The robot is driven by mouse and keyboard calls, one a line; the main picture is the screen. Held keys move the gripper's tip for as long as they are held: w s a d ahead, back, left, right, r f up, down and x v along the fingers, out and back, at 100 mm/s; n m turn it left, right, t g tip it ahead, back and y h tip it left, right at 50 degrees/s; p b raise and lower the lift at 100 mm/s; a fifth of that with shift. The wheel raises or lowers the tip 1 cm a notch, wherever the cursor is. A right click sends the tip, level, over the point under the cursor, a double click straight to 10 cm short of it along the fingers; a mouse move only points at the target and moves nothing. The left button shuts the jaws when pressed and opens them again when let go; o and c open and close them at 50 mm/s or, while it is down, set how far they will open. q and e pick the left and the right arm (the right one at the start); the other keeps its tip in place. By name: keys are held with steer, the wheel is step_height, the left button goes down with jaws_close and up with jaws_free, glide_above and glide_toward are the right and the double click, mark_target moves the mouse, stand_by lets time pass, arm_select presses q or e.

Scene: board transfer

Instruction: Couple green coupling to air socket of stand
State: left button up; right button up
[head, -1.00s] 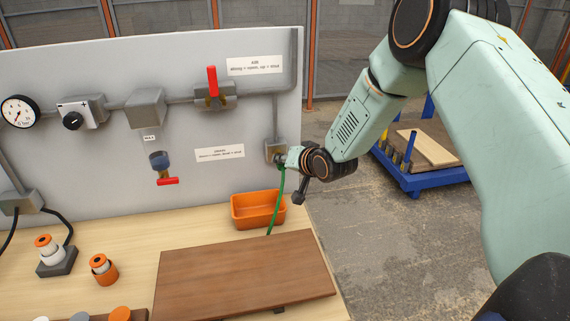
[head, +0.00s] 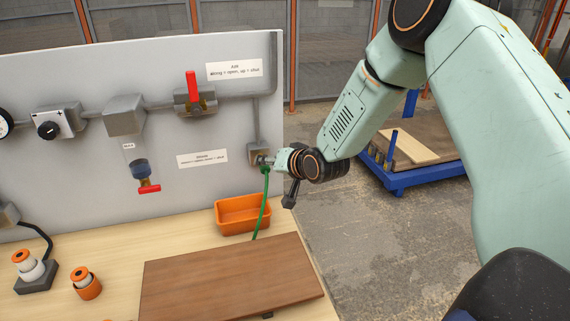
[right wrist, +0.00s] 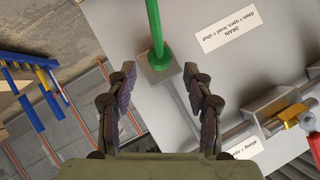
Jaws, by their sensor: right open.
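The air socket is a small grey box (head: 257,152) near the right edge of the grey panel stand (head: 90,85). The green coupling (head: 265,167) with its green hose (head: 262,205) is at this socket, and the hose hangs down from it. In the right wrist view the green coupling (right wrist: 159,56) meets the grey socket box (right wrist: 167,73); whether it is latched I cannot tell. My right gripper (head: 274,162) is just right of the coupling. In its wrist view the two fingers (right wrist: 160,85) are apart with nothing between them. My left gripper is out of view.
An orange bin (head: 242,228) and a brown board (head: 230,275) are on the bench below. A red-handled valve (head: 194,97) and a drain with a red lever (head: 149,188) are on the panel. A blue cart (head: 405,180) stands behind my right arm.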

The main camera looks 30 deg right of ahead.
steer(key=v, duration=0.9)
steer(key=shift+r, duration=0.2)
steer(key=shift+s+f, duration=0.1)
